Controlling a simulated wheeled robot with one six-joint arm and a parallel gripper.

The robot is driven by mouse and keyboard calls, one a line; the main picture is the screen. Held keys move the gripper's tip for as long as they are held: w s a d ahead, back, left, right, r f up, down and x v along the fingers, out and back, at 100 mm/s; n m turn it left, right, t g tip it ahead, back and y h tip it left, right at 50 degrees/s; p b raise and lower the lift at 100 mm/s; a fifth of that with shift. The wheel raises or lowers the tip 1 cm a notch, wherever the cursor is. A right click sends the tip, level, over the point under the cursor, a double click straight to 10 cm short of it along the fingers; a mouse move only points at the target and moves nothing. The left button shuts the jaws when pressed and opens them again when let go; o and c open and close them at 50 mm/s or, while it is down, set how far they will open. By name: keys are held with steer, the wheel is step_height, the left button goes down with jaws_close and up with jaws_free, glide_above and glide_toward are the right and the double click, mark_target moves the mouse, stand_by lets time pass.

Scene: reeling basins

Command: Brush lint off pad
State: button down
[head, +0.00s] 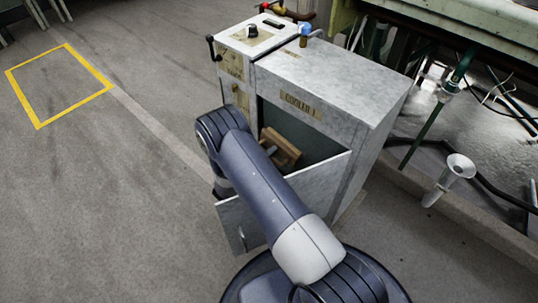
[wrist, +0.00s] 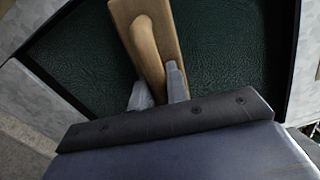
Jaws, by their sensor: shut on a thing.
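A wooden brush-like piece (head: 283,146) shows inside the open drawer of the grey cabinet in the head view. In the wrist view this wooden piece (wrist: 145,38) has a rounded handle along a flatter block. My gripper (wrist: 158,92) is shut on the handle, one grey finger on each side. In the head view my gripper (head: 270,150) is mostly hidden behind my arm. A dark green textured surface (wrist: 222,50) lies under the wood. I cannot tell whether it is the pad or the drawer floor. No bristles or lint can be made out.
The cabinet (head: 325,85) carries a label and has a crank and small fittings on top. Its open drawer front (head: 240,225) stands close to my arm. A green-legged bench (head: 450,30) and a white funnel (head: 460,167) are at right. Floor at left is clear, with a yellow square (head: 38,127).

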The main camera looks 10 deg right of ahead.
steer(key=shift+w+d, duration=0.15)
steer(key=shift+d, duration=0.05)
